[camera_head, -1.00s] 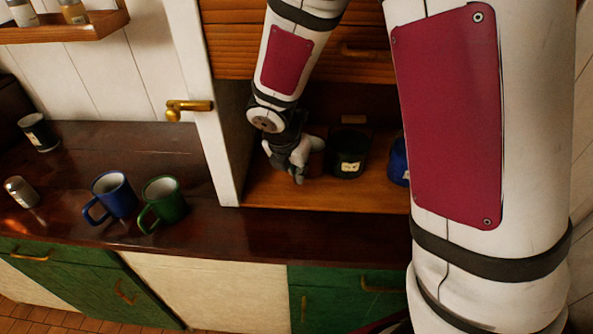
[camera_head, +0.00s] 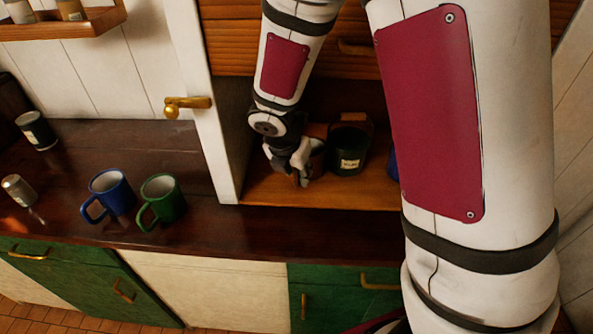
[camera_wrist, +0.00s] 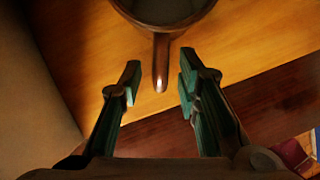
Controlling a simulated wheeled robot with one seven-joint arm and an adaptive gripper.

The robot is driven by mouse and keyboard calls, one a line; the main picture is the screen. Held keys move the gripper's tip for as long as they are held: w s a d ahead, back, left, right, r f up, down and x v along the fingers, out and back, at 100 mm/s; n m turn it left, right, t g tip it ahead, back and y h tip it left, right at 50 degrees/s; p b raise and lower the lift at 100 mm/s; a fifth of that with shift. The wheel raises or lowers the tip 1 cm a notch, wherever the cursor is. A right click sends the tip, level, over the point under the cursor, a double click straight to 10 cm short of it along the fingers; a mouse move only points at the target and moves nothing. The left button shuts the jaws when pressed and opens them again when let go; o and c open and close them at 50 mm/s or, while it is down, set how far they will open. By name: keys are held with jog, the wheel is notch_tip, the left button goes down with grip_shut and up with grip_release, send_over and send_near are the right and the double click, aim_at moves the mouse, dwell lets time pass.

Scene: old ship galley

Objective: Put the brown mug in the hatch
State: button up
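The brown mug (camera_head: 317,160) stands upright on the wooden floor of the hatch (camera_head: 340,195), left of a dark green canister. My gripper (camera_head: 301,175) is at its near left side and partly hides it. In the wrist view the mug (camera_wrist: 161,12) is at the top edge with its handle (camera_wrist: 161,65) pointing toward my gripper (camera_wrist: 158,80). The two fingers are spread wide, with the handle's end between their tips and a gap on each side. My gripper is open and holds nothing.
A dark green canister (camera_head: 349,150) stands right of the mug, with a blue object (camera_head: 392,165) partly hidden by my arm. The hatch's left post (camera_head: 222,150) is close to my gripper. Blue (camera_head: 109,193) and green (camera_head: 162,200) mugs stand on the counter (camera_head: 225,228).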

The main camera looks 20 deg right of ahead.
jog(key=p+v, duration=0.1)
jog(key=v, duration=0.6)
jog(key=shift+r, duration=0.35)
jog(key=shift+s+a, duration=0.1)
jog(key=shift+s, duration=0.1)
